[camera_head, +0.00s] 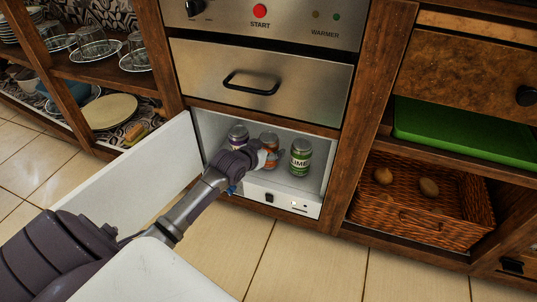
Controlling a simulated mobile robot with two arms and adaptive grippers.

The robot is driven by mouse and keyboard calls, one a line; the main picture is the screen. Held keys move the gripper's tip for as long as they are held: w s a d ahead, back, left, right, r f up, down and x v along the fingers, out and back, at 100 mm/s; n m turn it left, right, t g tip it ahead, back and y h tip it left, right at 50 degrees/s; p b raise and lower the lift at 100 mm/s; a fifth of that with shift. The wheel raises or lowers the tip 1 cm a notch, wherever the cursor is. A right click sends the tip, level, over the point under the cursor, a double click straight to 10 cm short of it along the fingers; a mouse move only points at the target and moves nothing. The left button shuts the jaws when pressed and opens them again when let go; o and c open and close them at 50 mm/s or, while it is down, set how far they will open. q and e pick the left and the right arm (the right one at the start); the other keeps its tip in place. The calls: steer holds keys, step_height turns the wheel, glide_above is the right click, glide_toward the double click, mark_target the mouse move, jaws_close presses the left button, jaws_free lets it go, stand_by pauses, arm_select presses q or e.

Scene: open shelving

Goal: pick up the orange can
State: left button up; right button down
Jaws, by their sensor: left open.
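The orange can (268,139) stands upright in a small white open compartment, between two other cans. A purple can (238,135) stands to its left and a green can labelled lime (300,157) to its right. My left arm reaches in from the lower left. My left gripper (270,156) is open at the front of the orange can and hides its lower part. I cannot tell whether the fingers touch it. My right gripper is not in view.
The white compartment door (125,178) stands open on the left, beside my arm. A metal drawer (262,82) is above. A wicker basket (420,198) and a green tray (465,135) are on the right. Shelves with dishes are at left. The tiled floor in front is clear.

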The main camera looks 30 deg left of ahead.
arm_select(q)
steer(key=c, duration=1.2)
steer(key=shift+r, duration=0.1)
steer(key=shift+c, duration=0.4)
steer(key=shift+r, duration=0.1)
